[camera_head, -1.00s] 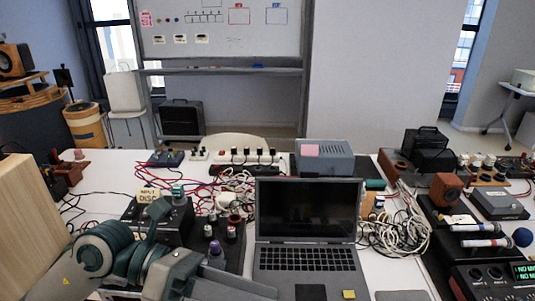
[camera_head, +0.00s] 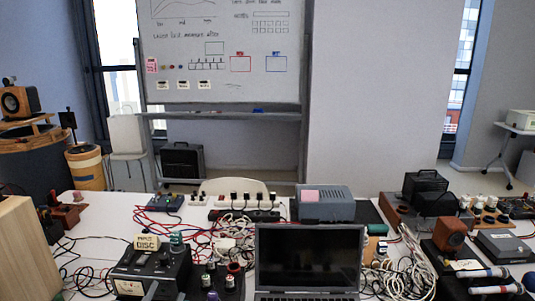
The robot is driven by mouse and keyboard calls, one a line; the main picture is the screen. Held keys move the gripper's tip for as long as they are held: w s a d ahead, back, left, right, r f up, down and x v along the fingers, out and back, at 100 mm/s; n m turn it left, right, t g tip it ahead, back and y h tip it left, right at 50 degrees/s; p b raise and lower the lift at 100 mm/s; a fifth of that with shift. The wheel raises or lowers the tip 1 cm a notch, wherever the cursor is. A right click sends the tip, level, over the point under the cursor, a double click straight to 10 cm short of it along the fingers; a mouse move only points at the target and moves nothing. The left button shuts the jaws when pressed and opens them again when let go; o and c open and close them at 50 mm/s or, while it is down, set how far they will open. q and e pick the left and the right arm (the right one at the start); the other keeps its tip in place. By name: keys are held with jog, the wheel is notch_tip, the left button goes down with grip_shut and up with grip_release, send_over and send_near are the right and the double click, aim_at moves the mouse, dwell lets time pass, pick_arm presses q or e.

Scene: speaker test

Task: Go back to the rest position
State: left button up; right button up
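Neither of my grippers can be made out in the head view. A small pale grey shape at the bottom edge, in front of the black box labelled "DISC" (camera_head: 150,262), is too little to identify. An open laptop (camera_head: 309,258) with a dark screen stands at the bottom centre of the white table (camera_head: 105,222). Its keyboard is mostly below the picture.
A grey box (camera_head: 326,206) with a pink note stands behind the laptop. Red and white cables (camera_head: 225,232) lie across the table. A wooden speaker cabinet (camera_head: 25,255) is at the left edge. Microphones (camera_head: 485,274) and a small wooden speaker (camera_head: 449,234) are at right.

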pick_arm(q)
jog(key=s+a+f+n+g+y, duration=0.15)
jog(key=s+f+g, duration=0.3)
jog(key=f, duration=0.55)
jog(key=s+a+f+n+g+y, duration=0.15)
jog(key=s+f+g, duration=0.3)
jog(key=f, duration=0.55)
jog(key=s+d+f+n+g+h, duration=0.1)
jog(key=s+f+g, duration=0.2)
jog(key=s+f, duration=0.45)
jog(key=s+d+f+n+g+h, duration=0.1)
jog(key=s+f+g, duration=0.3)
jog(key=s, duration=0.6)
jog(key=s+f+x, duration=0.1)
jog(key=s+x, duration=0.1)
jog(key=x, duration=1)
jog(key=s+x, duration=0.2)
jog(key=x, duration=1)
jog(key=s+f, duration=0.6)
jog(key=f, duration=0.3)
jog(key=s+f, duration=0.6)
jog(key=f, duration=0.3)
jog(key=shift+m+t, duration=0.3)
jog(key=shift+m, duration=0.1)
